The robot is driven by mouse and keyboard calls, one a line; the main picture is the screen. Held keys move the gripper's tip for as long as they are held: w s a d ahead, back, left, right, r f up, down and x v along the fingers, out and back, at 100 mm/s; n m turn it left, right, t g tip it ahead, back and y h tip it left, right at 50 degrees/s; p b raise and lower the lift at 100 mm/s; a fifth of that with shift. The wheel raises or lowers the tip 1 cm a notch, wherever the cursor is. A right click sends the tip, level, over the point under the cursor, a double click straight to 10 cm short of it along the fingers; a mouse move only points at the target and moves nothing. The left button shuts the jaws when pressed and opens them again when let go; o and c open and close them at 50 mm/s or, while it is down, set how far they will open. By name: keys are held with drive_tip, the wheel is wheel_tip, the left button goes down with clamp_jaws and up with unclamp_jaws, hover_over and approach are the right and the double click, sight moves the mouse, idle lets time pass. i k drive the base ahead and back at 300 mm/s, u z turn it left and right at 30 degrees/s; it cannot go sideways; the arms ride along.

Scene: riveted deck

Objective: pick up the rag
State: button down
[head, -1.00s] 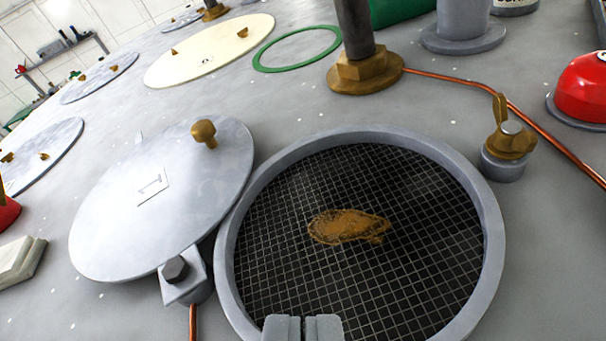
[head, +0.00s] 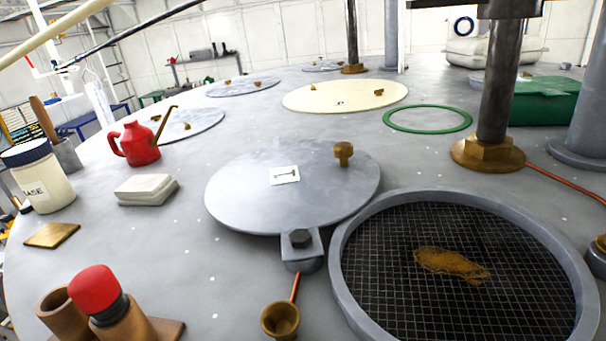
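A folded off-white cloth, which looks like the rag (head: 146,189), lies flat on the grey deck left of centre. It sits in front of the red oil can and left of the round grey lid. Nothing covers it. My gripper is outside the picture, so I cannot see its fingers or its distance from the rag.
A red oil can (head: 137,145) stands behind the rag, a labelled jar (head: 38,178) left, and a brass plate (head: 52,235) front left. A red-capped part (head: 95,293) stands in front.

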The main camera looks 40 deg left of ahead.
sight(150, 189)
drive_tip(key=u, duration=1.35)
